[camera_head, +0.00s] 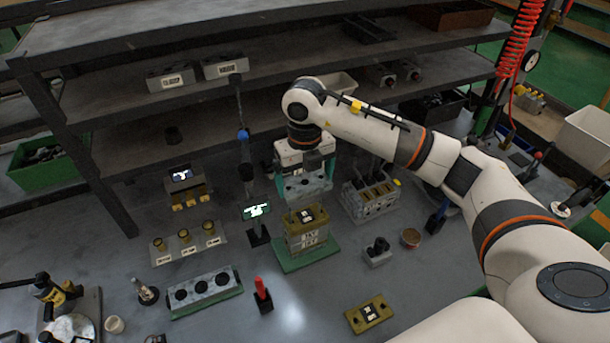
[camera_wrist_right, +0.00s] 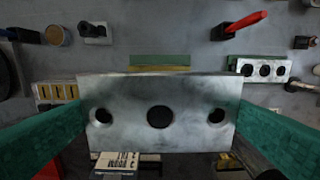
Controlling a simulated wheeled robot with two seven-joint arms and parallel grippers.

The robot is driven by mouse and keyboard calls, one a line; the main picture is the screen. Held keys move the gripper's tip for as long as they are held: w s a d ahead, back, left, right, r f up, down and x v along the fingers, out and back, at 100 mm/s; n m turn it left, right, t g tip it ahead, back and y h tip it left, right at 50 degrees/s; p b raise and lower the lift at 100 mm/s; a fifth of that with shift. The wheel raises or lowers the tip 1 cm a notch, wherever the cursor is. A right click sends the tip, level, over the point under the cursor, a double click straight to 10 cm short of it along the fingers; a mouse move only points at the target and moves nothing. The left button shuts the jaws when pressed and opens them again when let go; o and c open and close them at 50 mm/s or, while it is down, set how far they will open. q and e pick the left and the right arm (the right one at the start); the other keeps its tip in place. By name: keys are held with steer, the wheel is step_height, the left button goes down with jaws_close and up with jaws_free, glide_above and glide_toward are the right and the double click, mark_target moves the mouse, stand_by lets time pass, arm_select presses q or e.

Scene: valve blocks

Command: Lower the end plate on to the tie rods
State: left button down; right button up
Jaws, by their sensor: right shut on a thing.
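My right gripper (camera_head: 303,180) has green fingers and is shut on the end plate (camera_head: 305,187), a grey metal plate with dark holes. In the right wrist view the end plate (camera_wrist_right: 160,135) spans between the two fingers and shows three holes in a row. In the head view it hangs just behind the yellow-topped valve stack (camera_head: 308,232), which stands on a green base plate (camera_head: 303,260). In the wrist view the plate covers most of what lies under it. I cannot make out the tie rods in either view. My left gripper is not in view.
A grey block with three holes (camera_head: 205,291) lies at the front left, near a red-handled tool (camera_head: 263,294). A grey slotted block (camera_head: 371,197) stands right of the gripper. A yellow plate (camera_head: 369,313) lies at the front. Shelves (camera_head: 130,100) rise behind.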

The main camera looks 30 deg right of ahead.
mark_target(305, 182)
steer(key=shift+f+b, duration=1.05)
steer(key=shift+f, duration=0.65)
steer(key=shift+b, duration=0.4)
stand_by(0.3)
steer(key=shift+f+b, duration=2.8)
steer(key=shift+f, duration=0.7)
steer(key=o, duration=0.7)
steer(key=shift+o, duration=0.3)
step_height(305, 182, up, 12)
steer(key=shift+b, duration=0.65)
